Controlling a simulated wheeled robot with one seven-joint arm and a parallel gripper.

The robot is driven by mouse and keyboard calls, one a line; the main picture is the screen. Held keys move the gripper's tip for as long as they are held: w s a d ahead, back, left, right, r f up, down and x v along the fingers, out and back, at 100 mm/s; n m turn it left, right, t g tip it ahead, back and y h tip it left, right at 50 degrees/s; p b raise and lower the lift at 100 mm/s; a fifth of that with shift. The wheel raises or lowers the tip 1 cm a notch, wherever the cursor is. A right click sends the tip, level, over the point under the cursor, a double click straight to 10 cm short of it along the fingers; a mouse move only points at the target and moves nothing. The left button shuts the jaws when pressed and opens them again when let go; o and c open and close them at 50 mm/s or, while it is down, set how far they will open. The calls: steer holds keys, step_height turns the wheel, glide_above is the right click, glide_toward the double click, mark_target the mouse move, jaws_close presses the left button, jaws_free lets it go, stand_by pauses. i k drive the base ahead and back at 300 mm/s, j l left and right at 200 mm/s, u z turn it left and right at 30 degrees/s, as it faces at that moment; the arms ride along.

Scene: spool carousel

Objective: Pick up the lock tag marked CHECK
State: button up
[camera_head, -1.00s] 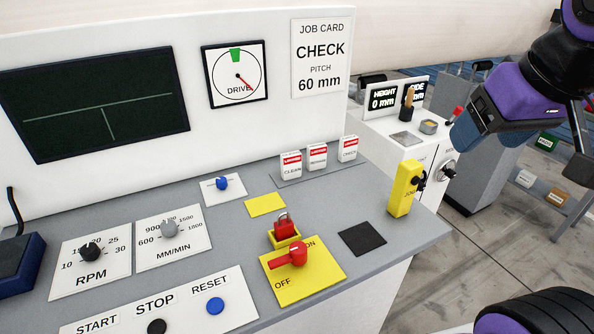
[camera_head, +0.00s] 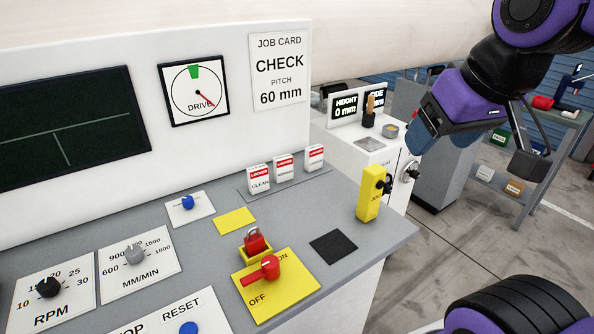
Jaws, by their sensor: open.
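Three white lock tags with red LOCKED bands stand upright in a row on a grey strip on the console. The rightmost is the CHECK tag (camera_head: 314,157); its lower lettering is too small to read now. The CLEAN tag (camera_head: 258,179) is at the left, and a third tag (camera_head: 284,168) stands between them. My gripper (camera_head: 478,150) is at the upper right, open and empty, well right of the tags and apart from them.
A yellow JOG box (camera_head: 370,193) stands at the console's right edge. A red padlock (camera_head: 255,241) and red switch (camera_head: 262,271) sit in front of the tags. A job card (camera_head: 280,72) reads CHECK. Open floor lies right of the console.

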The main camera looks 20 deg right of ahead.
mark_target(314, 154)
steer(key=i+l+u, duration=0.15)
steer(key=l, duration=0.2)
steer(key=i+l+u, duration=0.1)
steer(key=l, duration=0.3)
steer(key=i+l+u, duration=0.15)
steer(key=l, duration=0.25)
steer(key=i+l+u, duration=0.15)
steer(key=l, duration=0.25)
steer(key=k, duration=0.05)
